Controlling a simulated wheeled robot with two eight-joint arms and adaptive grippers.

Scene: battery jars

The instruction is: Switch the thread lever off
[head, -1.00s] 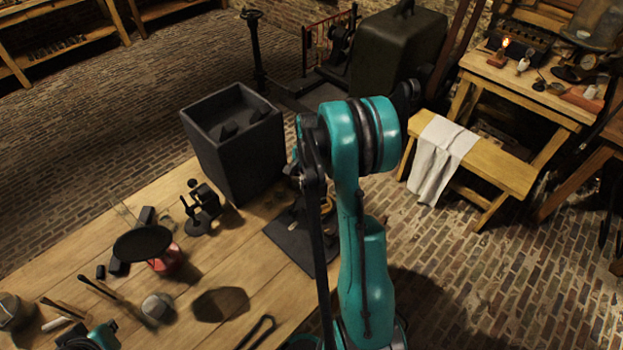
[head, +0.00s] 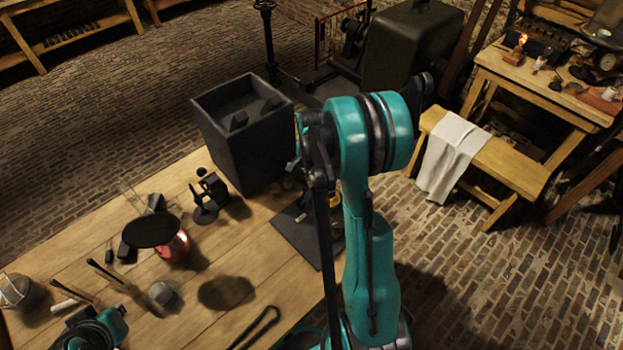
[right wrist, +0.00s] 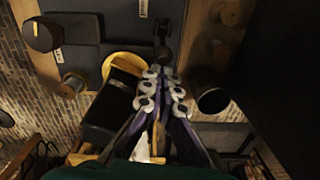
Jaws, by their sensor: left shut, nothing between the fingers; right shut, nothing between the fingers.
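My right gripper (right wrist: 160,90) is shut and empty in the right wrist view, its linked fingers pointing at a grey panel (right wrist: 100,50). A small dark knobbed lever (right wrist: 163,55) is just beyond the fingertips; I cannot tell whether they touch. A label (right wrist: 145,8) is on the panel above it, too small to read, so I cannot be sure this is the thread lever. In the head view my teal right arm largely hides the right gripper and the device on the dark base plate (head: 296,236). My left gripper (head: 92,334) is partly visible at the bottom left.
A brass-coloured ring (right wrist: 122,66) and a dark round knob (right wrist: 42,34) sit left of the lever. A tall dark box (head: 243,140) stands on the wooden table (head: 210,325). A black-topped red jar (head: 172,245) and small tools crowd the table's left part.

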